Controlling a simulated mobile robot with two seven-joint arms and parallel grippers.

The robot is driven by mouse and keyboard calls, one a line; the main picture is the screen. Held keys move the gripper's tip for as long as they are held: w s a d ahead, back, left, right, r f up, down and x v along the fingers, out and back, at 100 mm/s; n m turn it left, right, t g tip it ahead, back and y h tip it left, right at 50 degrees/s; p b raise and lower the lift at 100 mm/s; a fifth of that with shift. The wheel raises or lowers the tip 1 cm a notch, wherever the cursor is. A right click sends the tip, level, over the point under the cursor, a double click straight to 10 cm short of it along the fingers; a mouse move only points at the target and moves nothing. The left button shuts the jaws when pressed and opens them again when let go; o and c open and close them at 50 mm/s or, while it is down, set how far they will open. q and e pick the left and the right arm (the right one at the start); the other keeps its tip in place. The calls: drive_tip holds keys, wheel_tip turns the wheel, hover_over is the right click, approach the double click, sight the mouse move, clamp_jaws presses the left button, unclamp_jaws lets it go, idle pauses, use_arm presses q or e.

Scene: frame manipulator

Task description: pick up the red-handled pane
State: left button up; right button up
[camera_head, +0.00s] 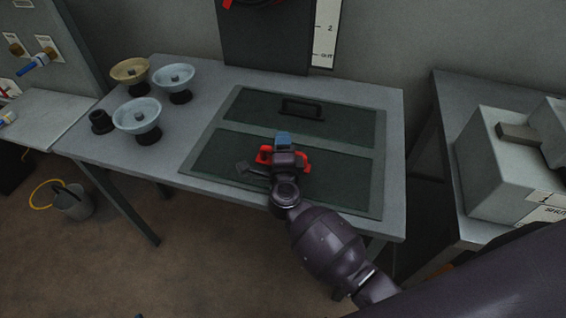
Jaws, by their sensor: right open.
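The red-handled pane is the near dark green pane (338,187) in a grey frame (377,150) on the table. Its red handle (303,161) shows on both sides of my right gripper (284,160). My right gripper is open and sits over the middle of the handle, hiding that part of it. I cannot tell whether the fingers touch the handle or straddle it. The far pane (250,108) has a black handle (302,109). My left gripper is not in view.
Several bowl-like cups on dark bases, such as a pale blue one (137,113), stand at the table's left. A grey box (500,165) stands on a side table at the right. A dark panel (262,45) stands behind the table. The table's left front (165,165) is bare.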

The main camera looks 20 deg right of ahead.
drive_tip(key=shift+c, duration=0.3)
clamp_jaws()
drive_tip(key=shift+f, duration=0.1)
idle(0.9)
drive_tip(key=shift+r, duration=0.2)
